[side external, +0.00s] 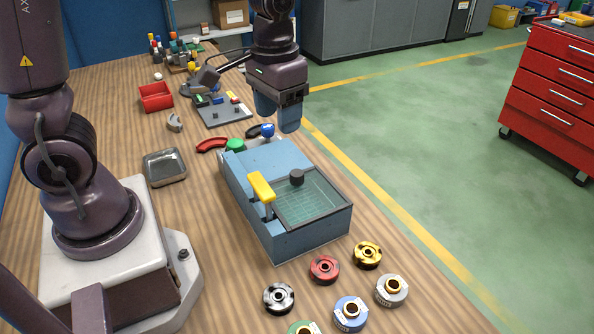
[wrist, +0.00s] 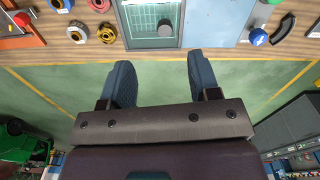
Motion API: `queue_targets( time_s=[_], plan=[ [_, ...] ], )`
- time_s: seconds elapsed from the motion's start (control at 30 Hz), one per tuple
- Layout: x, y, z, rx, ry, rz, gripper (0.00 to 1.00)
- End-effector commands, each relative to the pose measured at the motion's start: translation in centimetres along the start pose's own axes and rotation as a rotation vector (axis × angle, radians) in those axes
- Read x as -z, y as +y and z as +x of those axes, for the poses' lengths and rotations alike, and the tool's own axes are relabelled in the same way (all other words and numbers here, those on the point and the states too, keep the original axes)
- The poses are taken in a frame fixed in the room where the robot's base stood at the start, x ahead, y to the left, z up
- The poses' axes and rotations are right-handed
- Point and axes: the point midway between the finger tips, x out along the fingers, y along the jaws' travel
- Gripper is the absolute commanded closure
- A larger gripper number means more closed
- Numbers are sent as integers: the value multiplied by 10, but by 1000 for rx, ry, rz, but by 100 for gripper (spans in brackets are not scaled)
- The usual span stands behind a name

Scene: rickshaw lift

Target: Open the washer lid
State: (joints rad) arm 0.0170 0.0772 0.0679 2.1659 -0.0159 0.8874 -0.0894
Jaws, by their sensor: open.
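The washer (side external: 245,192) is a blue-grey box on the wooden bench, with a yellow handle (side external: 262,187) on its top. Its clear, dark-framed lid (side external: 312,205) lies flat and closed over a greenish interior, with a black knob (side external: 297,177) near the far edge. In the wrist view the lid (wrist: 142,27) and knob (wrist: 165,27) show at the top, partly cut off.
A green button (side external: 235,145) and a blue button (side external: 267,130) sit at the washer's far end. Several ring-shaped parts, including a red one (side external: 324,268), lie before it. A grey tray (side external: 165,167) and red bin (side external: 156,97) stand left. Open floor lies right of the bench.

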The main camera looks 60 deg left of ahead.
Motion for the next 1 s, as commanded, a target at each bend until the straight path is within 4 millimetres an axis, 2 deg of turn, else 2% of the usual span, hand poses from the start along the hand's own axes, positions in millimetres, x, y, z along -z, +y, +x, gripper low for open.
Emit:
queue_targets(
  time_s=[0.03, 0.13, 0.27, 0.47, 0.8, 1.0],
  plan=[
    [9, 0, 10, 6, -25, -19, 44],
    [24, -1, 21, 13, -41, -54, 44],
    [41, -1, 18, 9, -9, -100, 44],
    [38, -1, 40, 9, -15, -114, 44],
    [37, -2, 110, 10, -16, -112, 44],
    [37, -2, 137, 9, -13, -112, 44]
  ],
)
